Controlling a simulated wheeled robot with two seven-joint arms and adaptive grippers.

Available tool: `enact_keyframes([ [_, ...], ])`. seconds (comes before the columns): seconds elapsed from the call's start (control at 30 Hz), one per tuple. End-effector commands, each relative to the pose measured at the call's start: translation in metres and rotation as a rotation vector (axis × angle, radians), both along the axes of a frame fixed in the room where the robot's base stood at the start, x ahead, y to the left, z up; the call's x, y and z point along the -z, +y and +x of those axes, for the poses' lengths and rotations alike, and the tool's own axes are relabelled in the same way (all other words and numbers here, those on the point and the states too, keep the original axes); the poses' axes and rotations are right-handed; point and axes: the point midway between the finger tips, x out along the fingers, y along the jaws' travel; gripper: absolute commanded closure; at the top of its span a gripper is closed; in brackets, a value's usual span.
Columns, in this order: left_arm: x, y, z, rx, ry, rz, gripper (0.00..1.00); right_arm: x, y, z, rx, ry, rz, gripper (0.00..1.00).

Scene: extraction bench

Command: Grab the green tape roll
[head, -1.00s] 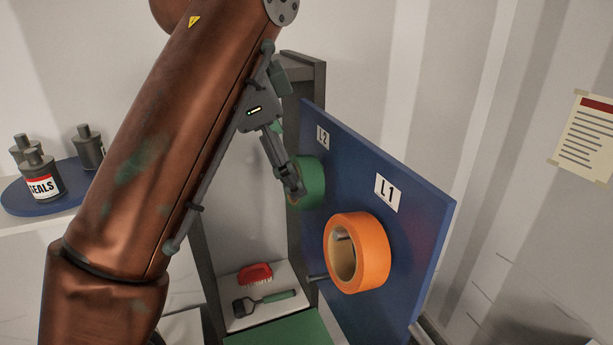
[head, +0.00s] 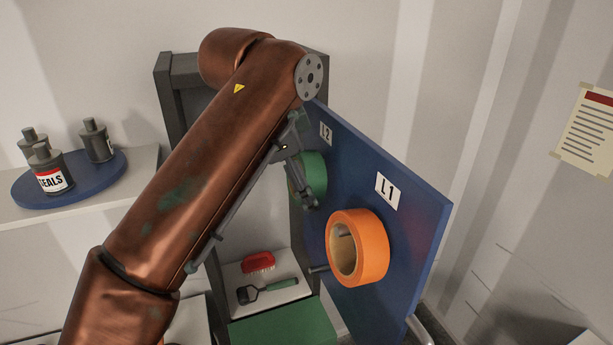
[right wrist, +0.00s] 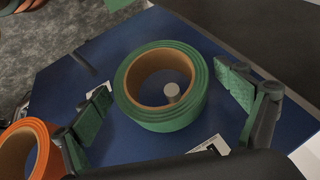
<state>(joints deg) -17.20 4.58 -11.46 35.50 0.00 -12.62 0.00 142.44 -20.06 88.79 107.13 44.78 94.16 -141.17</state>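The green tape roll (head: 316,172) hangs on a peg on the blue board, by the L2 label. In the right wrist view the roll (right wrist: 190,112) faces the camera, with the peg end inside its brown core. My right gripper (right wrist: 164,100) is open, with one green-padded finger on each side of the roll. Gaps show between the pads and the roll in that view. In the head view my right gripper (head: 302,185) is partly hidden by its own copper arm and overlaps the roll's left side. My left gripper is in neither view.
An orange tape roll (head: 374,250) hangs under the L1 label on the blue board (head: 415,225), beside the green one. A bare peg (head: 319,269) sticks out lower down. A red brush (head: 258,262) and a green-handled tool (head: 280,285) lie below. Seal containers (head: 52,172) stand at left.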

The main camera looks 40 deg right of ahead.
Motion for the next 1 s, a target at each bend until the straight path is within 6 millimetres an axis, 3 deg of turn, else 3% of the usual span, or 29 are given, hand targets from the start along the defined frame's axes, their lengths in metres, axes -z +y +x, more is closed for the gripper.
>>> enact_keyframes([
  [0.6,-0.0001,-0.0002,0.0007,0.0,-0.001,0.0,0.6,-0.0006,-0.0001,0.0,0.001,-0.001,0.0,0.52],
  [1.0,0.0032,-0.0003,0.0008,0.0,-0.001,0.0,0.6,-0.007,-0.0005,0.0003,0.0,-0.002,-0.002,0.52],
])
